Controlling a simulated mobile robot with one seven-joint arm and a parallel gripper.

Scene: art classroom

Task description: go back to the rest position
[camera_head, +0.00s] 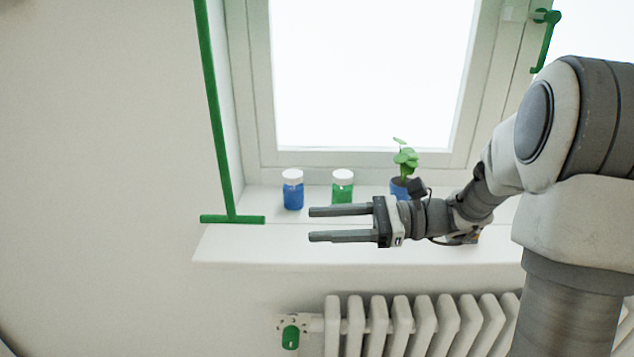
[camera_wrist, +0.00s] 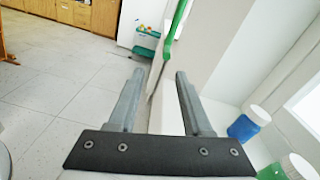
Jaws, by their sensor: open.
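My gripper (camera_head: 325,224) is open and empty, its fingers pointing left in front of the window sill in the head view. In the wrist view my gripper (camera_wrist: 158,82) shows two parted fingers with nothing between them. My arm comes in from the right side of the head view.
A blue jar (camera_head: 293,194), a green jar (camera_head: 342,190) and a potted plant (camera_head: 404,164) stand on the sill (camera_head: 270,247), behind my gripper. A radiator (camera_head: 420,325) is below. The wrist view shows open floor (camera_wrist: 55,85) and wooden cabinets (camera_wrist: 85,14).

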